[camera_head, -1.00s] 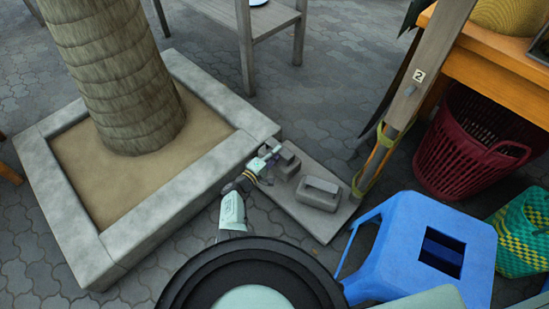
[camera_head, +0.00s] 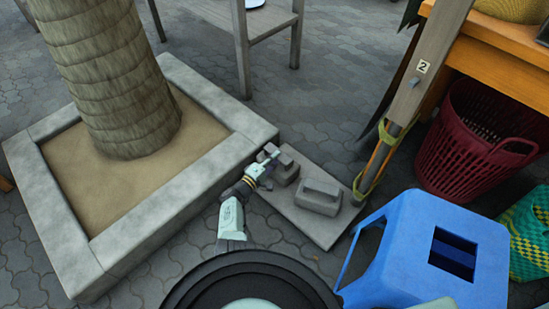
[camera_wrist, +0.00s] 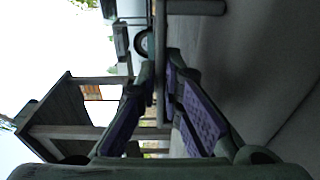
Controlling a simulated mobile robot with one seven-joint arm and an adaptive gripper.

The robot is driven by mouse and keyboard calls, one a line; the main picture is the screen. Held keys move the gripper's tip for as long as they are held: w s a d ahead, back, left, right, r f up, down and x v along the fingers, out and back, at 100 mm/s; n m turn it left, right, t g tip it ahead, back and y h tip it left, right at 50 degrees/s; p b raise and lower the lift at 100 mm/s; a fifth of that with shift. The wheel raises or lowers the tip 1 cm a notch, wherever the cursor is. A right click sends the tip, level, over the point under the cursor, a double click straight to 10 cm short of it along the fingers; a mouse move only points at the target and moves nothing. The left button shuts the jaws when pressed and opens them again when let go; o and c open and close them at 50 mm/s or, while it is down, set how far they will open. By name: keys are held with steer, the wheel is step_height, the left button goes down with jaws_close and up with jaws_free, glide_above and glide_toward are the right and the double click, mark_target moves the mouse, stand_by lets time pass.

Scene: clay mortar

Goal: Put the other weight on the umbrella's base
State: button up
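The umbrella's base (camera_head: 296,217) is a flat grey slab on the paving, right of the planter. Two grey block weights with handles stand on it: one at the back left (camera_head: 288,170) and one at the front right (camera_head: 321,197). My gripper (camera_head: 270,157) is at the left side of the back-left weight and partly covers it.
The umbrella pole (camera_head: 415,85) leans over the base's right end. A blue stool (camera_head: 470,225) stands close at the right, with a red basket (camera_head: 485,145) behind. The stone planter edge (camera_head: 235,125) borders the base at the left.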

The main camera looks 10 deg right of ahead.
steer(key=o, duration=0.4)
steer(key=shift+r, duration=0.1)
steer(key=shift+r, duration=0.1)
